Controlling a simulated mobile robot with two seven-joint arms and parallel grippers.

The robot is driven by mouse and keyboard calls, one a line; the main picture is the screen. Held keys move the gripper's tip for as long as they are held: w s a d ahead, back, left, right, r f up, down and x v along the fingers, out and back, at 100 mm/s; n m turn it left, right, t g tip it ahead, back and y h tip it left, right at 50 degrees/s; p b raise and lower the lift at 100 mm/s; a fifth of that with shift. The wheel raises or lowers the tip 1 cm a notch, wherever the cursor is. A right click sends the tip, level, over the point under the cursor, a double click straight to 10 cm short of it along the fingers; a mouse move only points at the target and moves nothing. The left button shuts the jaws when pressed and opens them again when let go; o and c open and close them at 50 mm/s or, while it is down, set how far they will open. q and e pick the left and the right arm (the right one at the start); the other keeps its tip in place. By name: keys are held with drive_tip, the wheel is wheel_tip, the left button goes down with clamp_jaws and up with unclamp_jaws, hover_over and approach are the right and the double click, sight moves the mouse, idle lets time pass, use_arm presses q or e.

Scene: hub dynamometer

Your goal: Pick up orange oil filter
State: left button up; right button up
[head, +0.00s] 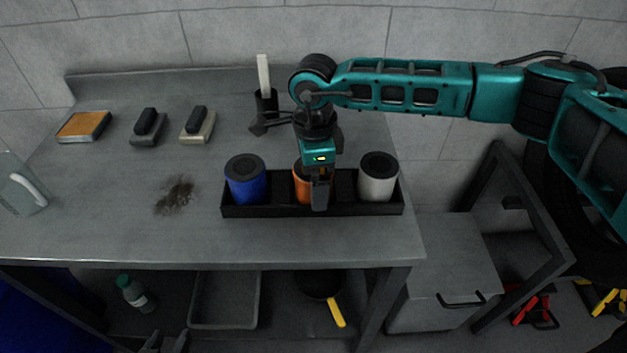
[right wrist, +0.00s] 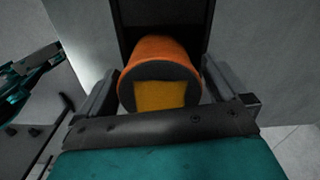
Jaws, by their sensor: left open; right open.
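The orange oil filter (head: 299,186) stands in the middle of a black tray (head: 312,210), between a blue filter (head: 246,184) and a white filter (head: 378,182). My right gripper (head: 316,190) is at the orange filter from above and hides much of it in the head view. In the right wrist view the orange filter (right wrist: 161,62) sits between the open fingers of the right gripper (right wrist: 165,92), one on each side. Contact cannot be told. My left gripper (head: 164,343) is open at the bottom edge of the head view, low and away from the bench top.
The grey bench (head: 120,225) has a dark stain (head: 176,194) left of the tray. Two brushes (head: 148,127) (head: 198,125), an orange-topped block (head: 84,126) and a dark holder with a white stick (head: 264,78) stand behind. A clear jug (head: 20,187) is at far left.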

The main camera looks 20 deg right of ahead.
drive_tip(key=shift+c, duration=0.4)
drive_tip(key=c, duration=0.9)
drive_tip(key=shift+r, duration=0.1)
drive_tip(key=shift+c, duration=1.2)
drive_tip(key=shift+r, duration=0.1)
